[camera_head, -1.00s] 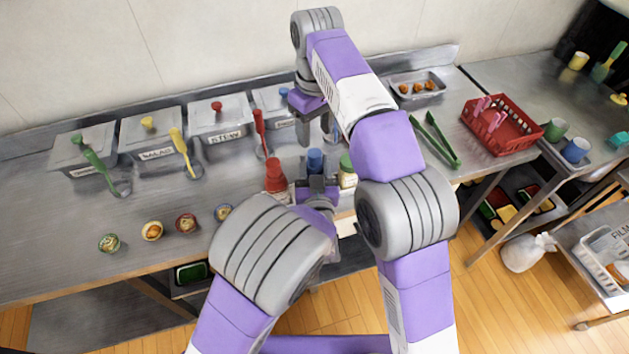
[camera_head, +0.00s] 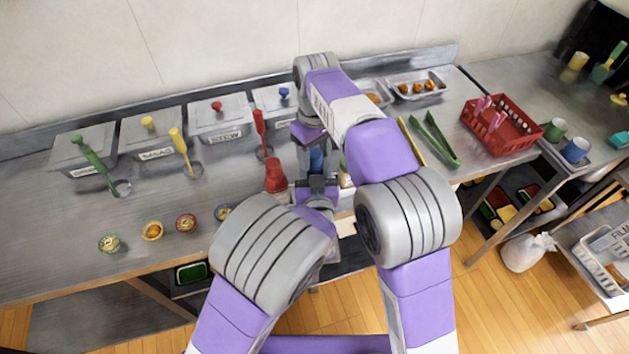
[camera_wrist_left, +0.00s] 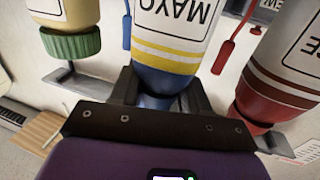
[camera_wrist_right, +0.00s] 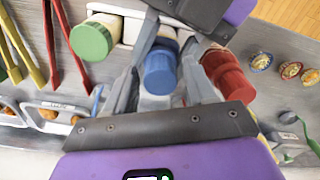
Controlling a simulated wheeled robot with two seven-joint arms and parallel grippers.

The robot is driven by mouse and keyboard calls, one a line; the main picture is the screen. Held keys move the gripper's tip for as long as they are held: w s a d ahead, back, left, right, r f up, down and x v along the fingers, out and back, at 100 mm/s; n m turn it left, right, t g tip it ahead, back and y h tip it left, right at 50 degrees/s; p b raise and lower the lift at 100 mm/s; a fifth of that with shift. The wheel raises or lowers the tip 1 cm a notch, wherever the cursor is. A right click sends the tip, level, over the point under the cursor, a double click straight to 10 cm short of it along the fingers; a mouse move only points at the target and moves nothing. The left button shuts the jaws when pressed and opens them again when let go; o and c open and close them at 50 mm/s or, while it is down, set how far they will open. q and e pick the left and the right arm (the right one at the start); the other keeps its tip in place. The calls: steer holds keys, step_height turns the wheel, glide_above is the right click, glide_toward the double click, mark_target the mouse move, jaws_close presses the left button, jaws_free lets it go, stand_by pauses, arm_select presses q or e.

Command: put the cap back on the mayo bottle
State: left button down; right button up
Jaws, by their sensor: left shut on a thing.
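The mayo bottle (camera_wrist_left: 172,38) stands in my left gripper (camera_wrist_left: 160,92), whose fingers are shut on its blue upper part in the left wrist view. The blue cap (camera_wrist_right: 160,74) shows from above in the right wrist view, at the top of the bottle. The fingers of my right gripper (camera_wrist_right: 162,92) are open and spread on both sides of the cap, with a gap on its right. In the head view the cap (camera_head: 316,158) is partly covered by my grippers. Whether it is fully seated is hidden.
A red-capped bottle (camera_wrist_right: 226,74) and a green-capped bottle (camera_wrist_right: 92,38) stand close on either side. Lidded tubs (camera_head: 219,115) line the back. Tongs (camera_head: 436,140) and a red basket (camera_head: 510,143) lie right. Several small round dishes (camera_head: 152,231) are at the left front.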

arm_select(q)
steer(key=shift+s+f, duration=0.1)
steer(key=shift+f, duration=0.15)
arm_select(e)
jaws_close()
steer(key=m, duration=0.5)
steer(key=shift+o, duration=1.1)
jaws_free()
step_height(320, 180, up, 12)
steer(key=shift+d, duration=0.15)
arm_select(q)
steer(key=shift+c, duration=2.3)
jaws_free()
steer(key=shift+s+d+r+p, duration=0.15)
steer(key=shift+s+p, duration=0.1)
steer(key=shift+s, duration=1.6)
steer(key=shift+s+d+r+p, duration=0.1)
steer(key=shift+s+p, duration=0.15)
steer(key=shift+s, duration=1.6)
arm_select(e)
steer(key=shift+r, duration=0.5)
